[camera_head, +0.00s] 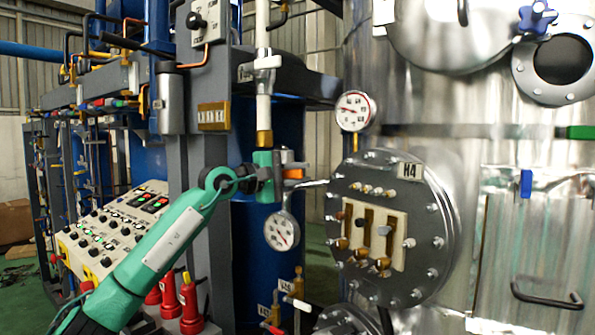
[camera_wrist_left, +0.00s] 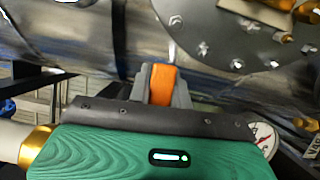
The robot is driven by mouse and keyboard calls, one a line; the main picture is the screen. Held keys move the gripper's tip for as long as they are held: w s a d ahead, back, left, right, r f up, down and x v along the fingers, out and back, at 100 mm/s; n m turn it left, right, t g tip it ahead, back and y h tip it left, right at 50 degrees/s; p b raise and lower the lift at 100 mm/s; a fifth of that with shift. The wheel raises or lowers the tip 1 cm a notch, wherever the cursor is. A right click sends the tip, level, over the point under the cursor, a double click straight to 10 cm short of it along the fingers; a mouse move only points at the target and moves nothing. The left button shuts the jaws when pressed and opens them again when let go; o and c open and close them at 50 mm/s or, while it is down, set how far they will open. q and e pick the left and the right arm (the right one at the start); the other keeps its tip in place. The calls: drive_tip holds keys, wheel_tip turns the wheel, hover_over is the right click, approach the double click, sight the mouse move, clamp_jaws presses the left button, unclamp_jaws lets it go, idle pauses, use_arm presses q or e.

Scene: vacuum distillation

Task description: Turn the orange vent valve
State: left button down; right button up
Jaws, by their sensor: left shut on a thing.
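The orange vent valve (camera_head: 294,174) shows as a small orange handle beside the pipe, left of the steel vessel, in the head view. My left gripper (camera_head: 286,171) comes in from the left on its green arm and is at the handle. In the left wrist view the orange handle (camera_wrist_left: 162,83) sits between the two grey fingers of my left gripper (camera_wrist_left: 163,78), which are shut on it. The finger contact is partly hidden in the head view by the gripper body. My right gripper is in neither view.
A round gauge (camera_head: 281,231) hangs just below the gripper, and another gauge (camera_head: 355,111) is up and to the right. The bolted H4 flange (camera_head: 436,225) stands close on the right. A white vertical pipe (camera_head: 263,105) is above. A control panel (camera_head: 112,228) is at left.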

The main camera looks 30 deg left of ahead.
use_arm(q)
drive_tip(key=shift+f+m, duration=0.3)
drive_tip(key=shift+f, duration=0.1)
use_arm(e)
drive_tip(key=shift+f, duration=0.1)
use_arm(q)
drive_tip(key=shift+f, duration=0.1)
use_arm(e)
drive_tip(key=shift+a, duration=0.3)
use_arm(q)
drive_tip(key=c, duration=1.3)
unclamp_jaws()
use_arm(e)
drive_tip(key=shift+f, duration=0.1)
use_arm(q)
drive_tip(key=shift+s+a+b, duration=0.25)
drive_tip(key=shift+s+b, duration=0.15)
drive_tip(key=b+v, duration=0.5)
drive_tip(key=v, duration=0.8)
drive_tip(key=shift+r+b, duration=0.25)
drive_tip(key=shift+b, duration=0.05)
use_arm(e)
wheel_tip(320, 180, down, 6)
